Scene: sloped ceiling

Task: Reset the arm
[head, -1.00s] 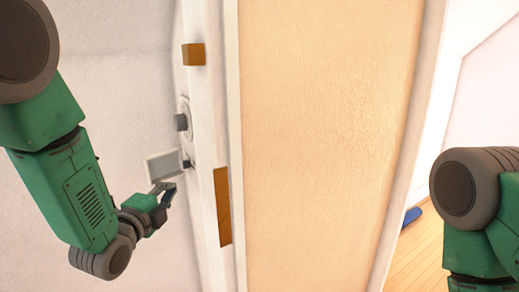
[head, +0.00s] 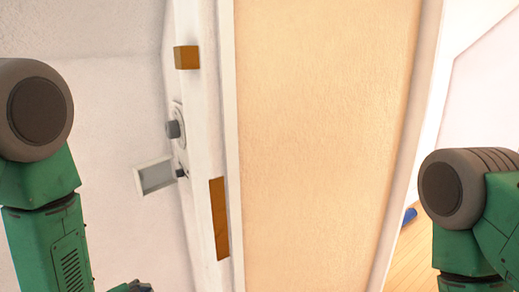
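My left arm comes in at the left side of the head view and hangs down along the left edge. Only the top of my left gripper (head: 140,286) shows at the bottom edge, so its fingers are mostly cut off. It is below and apart from the wall fittings and touches nothing that I can see. My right arm shows at the right edge with its forearm running out of the picture. My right gripper is out of view.
A tan door panel (head: 320,140) in a white frame fills the middle. Left of it are a dark round knob (head: 173,129), a grey plate (head: 155,176) and brown blocks (head: 187,57) (head: 220,218). Wooden floor (head: 412,258) and a blue object (head: 410,215) show at right.

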